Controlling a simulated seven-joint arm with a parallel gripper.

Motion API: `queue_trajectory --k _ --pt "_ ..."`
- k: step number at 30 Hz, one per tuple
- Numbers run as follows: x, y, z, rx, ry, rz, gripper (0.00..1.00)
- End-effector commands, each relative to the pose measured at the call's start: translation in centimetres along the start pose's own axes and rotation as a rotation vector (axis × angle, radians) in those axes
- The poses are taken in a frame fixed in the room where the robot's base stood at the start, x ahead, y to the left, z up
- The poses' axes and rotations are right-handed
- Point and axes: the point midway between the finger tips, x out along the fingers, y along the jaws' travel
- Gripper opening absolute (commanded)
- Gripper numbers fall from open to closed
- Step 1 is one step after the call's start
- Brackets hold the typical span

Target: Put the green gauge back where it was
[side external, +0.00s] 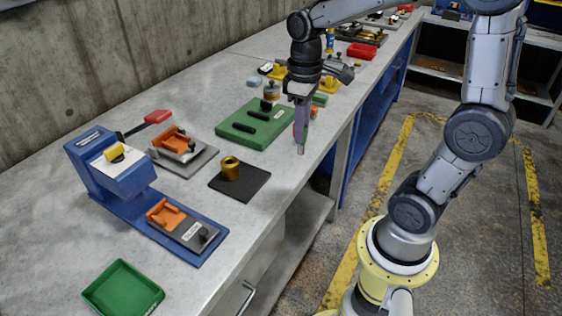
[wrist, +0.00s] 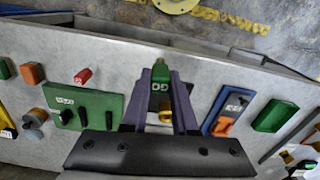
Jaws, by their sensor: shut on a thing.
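My gripper (side external: 302,118) points down above the table's front edge, to the right of the green plate. In the side view the gauge is mostly hidden by the fingers. The green plate (side external: 243,137) lies flat on the table with two dark elongated pieces or slots and a black knob. It also shows in the wrist view (wrist: 92,101), left of the gripper. The gauge is apart from the plate.
A brass cylinder (side external: 231,168) stands on a black mat (side external: 254,184). A blue press (side external: 115,190) with an orange clamp (side external: 165,213) is left of it. An empty green tray (side external: 123,289) lies at the front. Small coloured blocks sit beyond the green plate.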

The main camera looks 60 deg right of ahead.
Motion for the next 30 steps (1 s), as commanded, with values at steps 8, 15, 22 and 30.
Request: queue_trajectory --k 8,15,22,30 --pt "-1.5 1.2 4.5 0.098 0.002 0.001 0.0" --pt "0.1 3.0 1.4 0.108 -0.007 -0.003 0.0" --pt "2.4 5.3 -3.3 0.107 -0.005 -0.002 0.0" --pt "6.5 6.8 -6.5 0.107 -0.004 -0.001 0.0"
